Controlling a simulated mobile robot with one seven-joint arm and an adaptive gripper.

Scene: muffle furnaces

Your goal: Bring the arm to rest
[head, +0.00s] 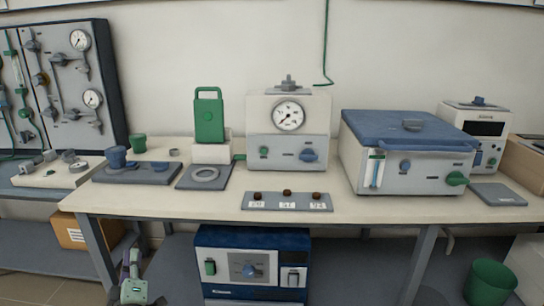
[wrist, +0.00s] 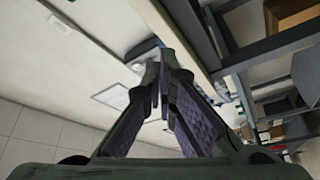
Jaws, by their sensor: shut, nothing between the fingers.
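My gripper (head: 131,264) shows low at the left in the head view, in front of the bench and below the level of its top. It is apart from the things on the bench. In the wrist view my gripper (wrist: 168,72) has its green fingers with purple pads drawn together at the tips, with nothing held between them. Most of my arm is out of view.
The bench (head: 400,212) carries a gauge unit (head: 315,148), a blue-lidded furnace (head: 415,180) and a plate with three small knobs (head: 262,207). Beneath stand a blue unit (head: 250,240), a cardboard box (head: 70,232) left of my gripper and a green bin (head: 490,283).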

